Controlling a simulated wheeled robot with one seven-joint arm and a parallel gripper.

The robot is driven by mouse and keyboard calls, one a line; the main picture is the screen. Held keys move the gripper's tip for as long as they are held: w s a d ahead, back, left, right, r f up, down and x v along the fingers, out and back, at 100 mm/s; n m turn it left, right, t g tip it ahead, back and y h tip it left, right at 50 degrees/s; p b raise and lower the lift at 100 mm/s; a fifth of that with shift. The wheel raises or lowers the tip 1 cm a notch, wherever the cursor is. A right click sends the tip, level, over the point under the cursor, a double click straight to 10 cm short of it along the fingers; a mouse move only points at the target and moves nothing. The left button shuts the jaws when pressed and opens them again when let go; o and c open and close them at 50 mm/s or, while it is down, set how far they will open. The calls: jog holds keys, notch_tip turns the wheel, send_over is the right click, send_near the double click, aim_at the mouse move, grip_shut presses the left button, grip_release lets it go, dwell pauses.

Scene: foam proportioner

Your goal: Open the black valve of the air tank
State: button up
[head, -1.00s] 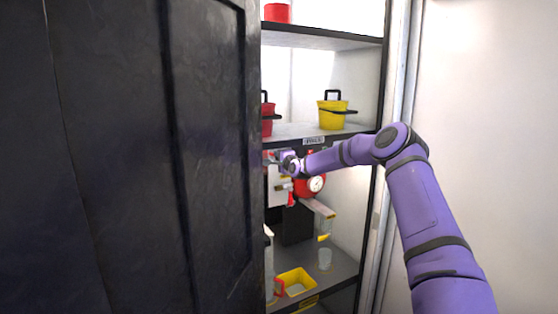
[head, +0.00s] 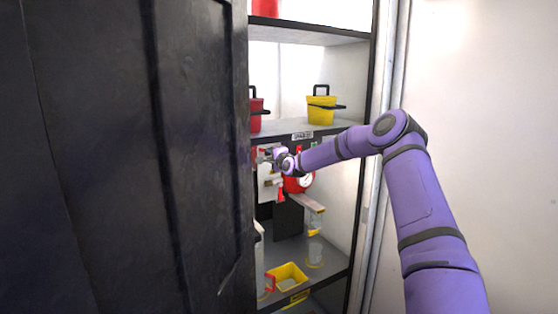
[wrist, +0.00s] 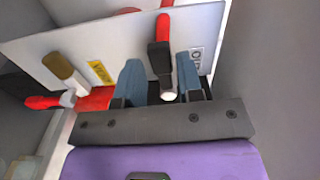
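In the wrist view, a dark valve handle (wrist: 159,55) with a red lever end and a pale round tip stands between the two blue fingers of my gripper (wrist: 159,68). Gaps show beside it, and I cannot tell whether either finger touches it. A white panel (wrist: 110,45) with small labels is behind it. In the head view, my gripper (head: 268,157) is at the red and white equipment under the middle shelf, partly behind the dark door. The tank itself is mostly hidden.
A large dark door (head: 120,150) fills the left. A yellow bucket (head: 321,109) and a red bucket (head: 256,112) stand on the shelf above. A yellow tray (head: 288,272) lies on the lower shelf. In the wrist view, a tan knob (wrist: 64,67) and a red lever (wrist: 44,101) are left of my gripper.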

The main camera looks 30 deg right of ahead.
jog(key=s, duration=0.8)
jog(key=shift+d, duration=0.15)
